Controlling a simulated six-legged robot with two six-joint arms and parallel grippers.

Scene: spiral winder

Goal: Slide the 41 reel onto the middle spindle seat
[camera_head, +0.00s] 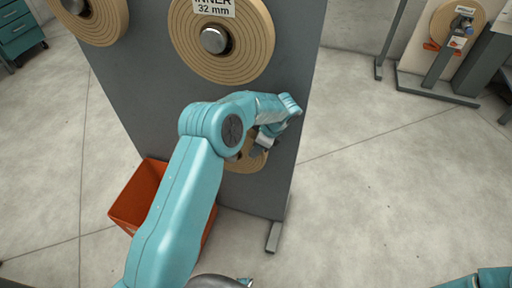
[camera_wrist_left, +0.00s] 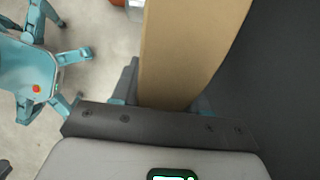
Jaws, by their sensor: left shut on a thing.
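My left gripper (camera_head: 263,142) is low at the right side of the grey panel, partly hidden by my arm. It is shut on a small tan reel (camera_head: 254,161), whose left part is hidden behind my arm. In the left wrist view the reel (camera_wrist_left: 190,50) is a broad tan band between the jaws, close beside the dark panel face (camera_wrist_left: 290,90). I cannot read a number on it, and cannot tell whether it is on a spindle. No bare spindle seat shows. My right gripper is not in view.
A large reel (camera_head: 250,62) hangs on a metal spindle end (camera_head: 214,40) under an "INNER 32 mm" label (camera_head: 214,7). Another reel (camera_head: 108,24) hangs at upper left. An orange bin (camera_head: 128,205) stands at the panel's foot.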

